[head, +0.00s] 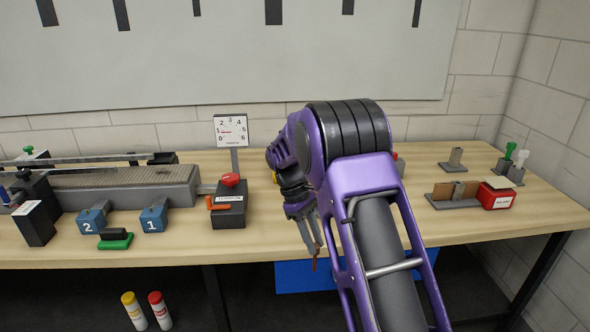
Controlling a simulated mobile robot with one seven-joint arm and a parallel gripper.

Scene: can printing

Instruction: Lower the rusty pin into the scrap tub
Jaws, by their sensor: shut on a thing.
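My gripper (315,250) points down at the front edge of the workbench, shut on the rusty pin (315,264). Only a short reddish-brown end of the pin shows below the fingertips. A blue tub (290,281), which looks like the scrap tub, is below the bench's front edge. The pin's lower end overlaps the tub in the picture; its height above the tub cannot be told. My arm hides the tub's middle, and its inside cannot be made out.
The wooden workbench (270,240) runs across the view, its front edge close to my gripper. A dark control box (230,218) with a red knob and orange lever stands to the left. Blue blocks (153,220) stand farther left. A red box (497,198) is at right.

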